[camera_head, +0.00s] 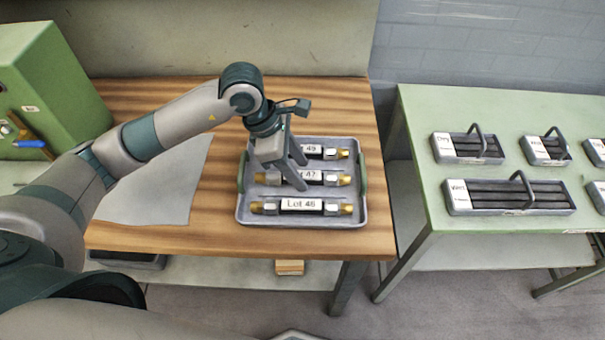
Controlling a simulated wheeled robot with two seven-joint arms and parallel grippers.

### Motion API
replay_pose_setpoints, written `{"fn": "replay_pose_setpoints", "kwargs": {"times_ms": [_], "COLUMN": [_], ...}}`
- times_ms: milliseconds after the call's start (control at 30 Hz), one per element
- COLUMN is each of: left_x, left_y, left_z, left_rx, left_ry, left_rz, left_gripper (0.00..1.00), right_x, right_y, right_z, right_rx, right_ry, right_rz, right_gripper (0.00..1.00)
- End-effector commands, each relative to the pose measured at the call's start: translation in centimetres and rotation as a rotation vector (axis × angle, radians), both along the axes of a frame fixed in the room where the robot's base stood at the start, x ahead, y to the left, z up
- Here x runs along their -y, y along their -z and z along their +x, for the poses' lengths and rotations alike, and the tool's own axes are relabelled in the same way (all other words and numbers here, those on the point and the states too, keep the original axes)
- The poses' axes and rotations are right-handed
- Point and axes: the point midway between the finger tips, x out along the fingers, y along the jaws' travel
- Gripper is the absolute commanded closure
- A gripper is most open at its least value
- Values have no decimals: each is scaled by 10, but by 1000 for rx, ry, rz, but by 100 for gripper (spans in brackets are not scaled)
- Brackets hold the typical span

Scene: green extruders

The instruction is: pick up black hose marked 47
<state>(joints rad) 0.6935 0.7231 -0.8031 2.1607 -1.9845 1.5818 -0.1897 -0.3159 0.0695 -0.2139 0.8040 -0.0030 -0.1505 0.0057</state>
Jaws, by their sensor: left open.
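Three hoses with brass ends lie in a grey tray (361,213) on the wooden table. The hose marked 47 (325,177) is the middle one, and its label is partly hidden by my gripper. The hose marked 49 (325,152) lies behind it and the hose marked Lot 46 (302,206) in front. My left gripper (303,176) is open, pointing down over the middle hose, with its fingers at or just above it. I cannot tell whether they touch it. My right gripper does not show.
The tray has green side handles (363,173). A grey sheet (165,190) lies left of it, and a green machine (50,85) stands at the far left. A green table (440,110) on the right, across a gap, holds several handled trays, including one marked Wet (510,197).

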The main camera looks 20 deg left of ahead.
Motion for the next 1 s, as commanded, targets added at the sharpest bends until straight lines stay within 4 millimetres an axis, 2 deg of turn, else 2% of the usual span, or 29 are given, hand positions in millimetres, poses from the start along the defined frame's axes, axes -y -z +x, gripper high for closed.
{"fn": "replay_pose_setpoints", "kwargs": {"times_ms": [200, 567, 700, 767, 1000], "left_x": [2, 2, 2, 2, 2], "left_y": [4, 4, 4, 4, 4], "left_z": [0, 0, 0, 0, 1], "left_rx": [0, 0, 0, 0, 1], "left_ry": [0, 0, 0, 0, 0], "left_rz": [-1, -1, -1, -1, -1], "left_gripper": [55, 55, 89, 100, 100], "right_x": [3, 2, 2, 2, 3], "right_y": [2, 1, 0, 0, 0], "right_z": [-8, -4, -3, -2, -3], "right_rx": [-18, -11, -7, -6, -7], "right_ry": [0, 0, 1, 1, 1], "right_rz": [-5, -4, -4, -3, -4], "right_gripper": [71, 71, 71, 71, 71]}}
